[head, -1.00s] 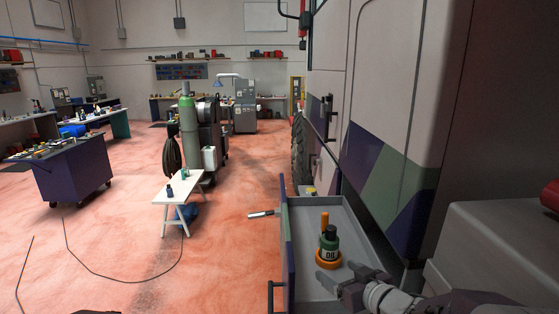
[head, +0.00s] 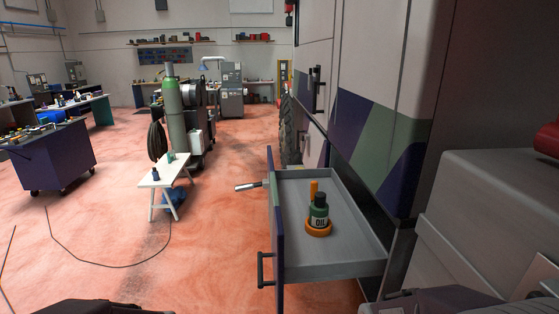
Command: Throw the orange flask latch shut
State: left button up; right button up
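The dark green flask (head: 320,210) stands upright in an orange ring-shaped base (head: 318,229) inside the open grey drawer (head: 345,262). The orange latch (head: 313,188) sticks up as an upright bar behind the flask's left side; its lower end is hidden by the flask. No gripper is near the flask or the latch. Dark parts of my arms show only at the bottom edge, at the left and the right, and neither gripper's fingers can be seen.
The drawer's purple front (head: 276,235) has a black handle (head: 264,270). The truck's side (head: 385,130) rises behind the drawer. A grey box-like body (head: 490,215) stands at right. A white bench (head: 163,180) stands left.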

aim_at(313, 184)
jog(key=i+j+z, duration=0.2)
jog(key=j+z, duration=0.2)
jog(key=i+j+z, duration=0.1)
jog(key=j+z, duration=0.2)
jog(key=z, duration=0.15)
jog(key=i+j+z, duration=0.1)
jog(key=j+z, duration=0.75)
